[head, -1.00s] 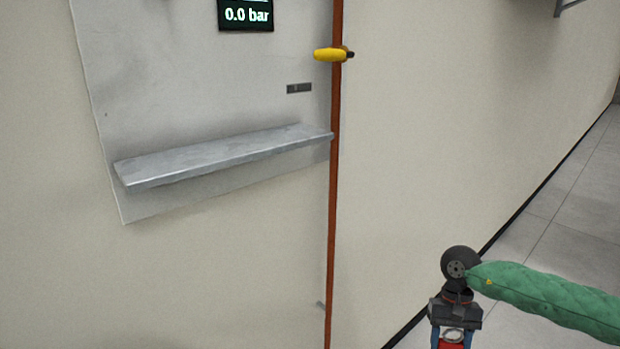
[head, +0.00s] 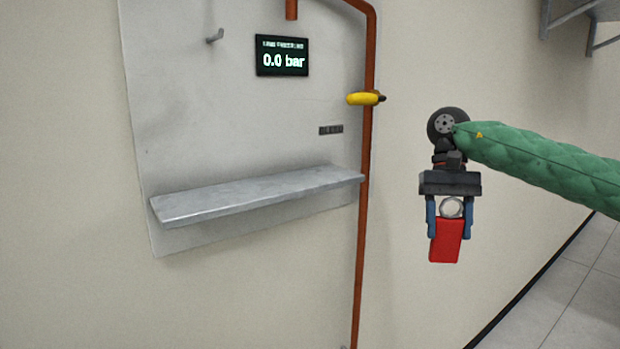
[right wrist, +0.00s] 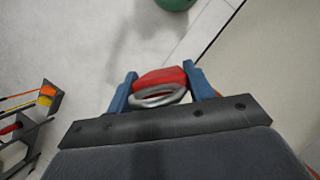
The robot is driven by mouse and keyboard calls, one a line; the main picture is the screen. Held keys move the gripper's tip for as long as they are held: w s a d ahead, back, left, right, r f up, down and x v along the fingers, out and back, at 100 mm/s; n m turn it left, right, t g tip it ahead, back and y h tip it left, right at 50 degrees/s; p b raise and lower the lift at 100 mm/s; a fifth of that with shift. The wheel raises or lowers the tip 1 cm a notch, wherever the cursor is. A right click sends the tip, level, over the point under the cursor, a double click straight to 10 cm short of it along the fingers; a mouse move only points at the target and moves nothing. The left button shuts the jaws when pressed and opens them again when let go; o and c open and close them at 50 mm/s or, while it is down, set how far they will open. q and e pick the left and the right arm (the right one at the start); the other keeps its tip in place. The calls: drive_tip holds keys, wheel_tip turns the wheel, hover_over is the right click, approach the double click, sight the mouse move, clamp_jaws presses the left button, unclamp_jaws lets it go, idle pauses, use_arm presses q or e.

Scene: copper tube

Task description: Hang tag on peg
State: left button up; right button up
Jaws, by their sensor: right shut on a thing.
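The red tag (head: 445,242) with a metal ring (head: 452,207) at its top hangs below my right gripper (head: 450,220). The blue fingers are shut on the tag at its sides. In the right wrist view the red tag (right wrist: 160,77) and its ring (right wrist: 158,97) sit between the blue fingers (right wrist: 160,90). A small grey peg (head: 215,37) sticks out of the metal wall panel at the upper left, well to the left of the gripper and higher. My left gripper is not in view.
A metal shelf (head: 255,196) juts from the panel. A copper pipe (head: 364,220) with a yellow valve handle (head: 363,98) runs vertically between peg and gripper. A display reading 0.0 bar (head: 282,56) is beside the peg. A wall bracket (head: 580,18) is at upper right.

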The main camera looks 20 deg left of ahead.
drive_tip(key=s+a+r+m, duration=0.1)
drive_tip(key=s+a+r, duration=0.15)
drive_tip(key=r, duration=0.45)
drive_tip(key=s+a+r, duration=0.2)
drive_tip(key=a+r, duration=0.1)
drive_tip(key=r, duration=0.4)
drive_tip(key=s+a+r+m+t+y, duration=0.2)
drive_tip(key=s+r+m, duration=0.3)
drive_tip(key=m, duration=0.8)
drive_tip(key=s+a+r+m+t+y, duration=0.2)
drive_tip(key=s+r+m+t, duration=0.3)
drive_tip(key=m, duration=0.8)
drive_tip(key=shift+s+a+m, duration=0.3)
drive_tip(key=shift+s+a, duration=0.55)
drive_tip(key=shift+s, duration=0.15)
